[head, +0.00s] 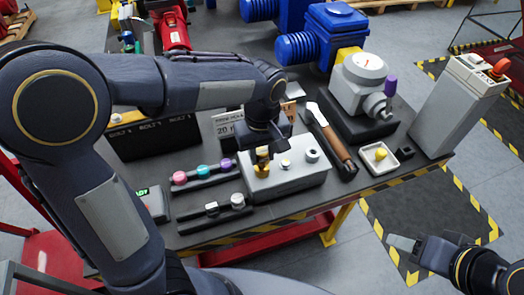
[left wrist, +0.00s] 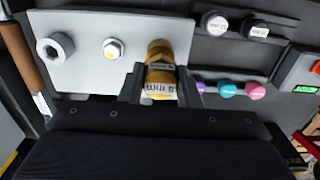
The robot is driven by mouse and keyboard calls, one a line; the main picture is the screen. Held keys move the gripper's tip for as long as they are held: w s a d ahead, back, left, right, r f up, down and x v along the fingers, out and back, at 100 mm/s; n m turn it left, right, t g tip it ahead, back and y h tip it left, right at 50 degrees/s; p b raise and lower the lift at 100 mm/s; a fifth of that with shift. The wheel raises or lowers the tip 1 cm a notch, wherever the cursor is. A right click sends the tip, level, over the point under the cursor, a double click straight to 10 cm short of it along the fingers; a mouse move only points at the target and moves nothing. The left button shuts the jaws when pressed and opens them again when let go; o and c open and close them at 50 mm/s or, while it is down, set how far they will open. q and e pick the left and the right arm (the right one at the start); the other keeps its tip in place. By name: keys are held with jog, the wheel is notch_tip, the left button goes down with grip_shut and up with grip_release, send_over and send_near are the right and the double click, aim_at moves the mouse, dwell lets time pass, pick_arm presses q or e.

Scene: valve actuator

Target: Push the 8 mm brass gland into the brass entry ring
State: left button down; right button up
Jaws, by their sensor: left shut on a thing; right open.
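My left gripper (head: 262,154) is shut on the brass gland (head: 262,169), over the left part of a light grey block (head: 300,184). In the left wrist view the gland (left wrist: 160,84) sits between the two fingers (left wrist: 161,88), with a label that seems to read 8 mm. The brass entry ring is not clearly separate from the gland; I cannot tell whether the gland touches it or is inside it. My right gripper (head: 404,243) is open and empty, off the table at the lower right.
A brown-handled tool (head: 331,137), a white tray (head: 373,164) and a valve actuator (head: 362,83) lie to the right.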

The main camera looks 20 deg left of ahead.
aim_at(262, 151)
pick_arm(q)
jog(key=shift+f+b, duration=0.7)
jog(key=shift+f, duration=0.45)
jog(key=c, duration=1)
grip_release()
notch_tip(262, 151, up, 8)
jog(key=shift+f, duration=0.1)
jog(key=s+a+f+m+t+h, duration=0.1)
jog(key=s+a, duration=0.3)
jog(key=s, duration=0.4)
jog(key=s+a+f+m+t+h, duration=0.2)
jog(key=s+a+m+t, duration=0.2)
jog(key=s, duration=0.4)
jog(key=shift+s+a+f+t+h, duration=0.15)
jog(key=shift+a+f+t+h, duration=0.2)
jog(key=shift+a, duration=0.25)
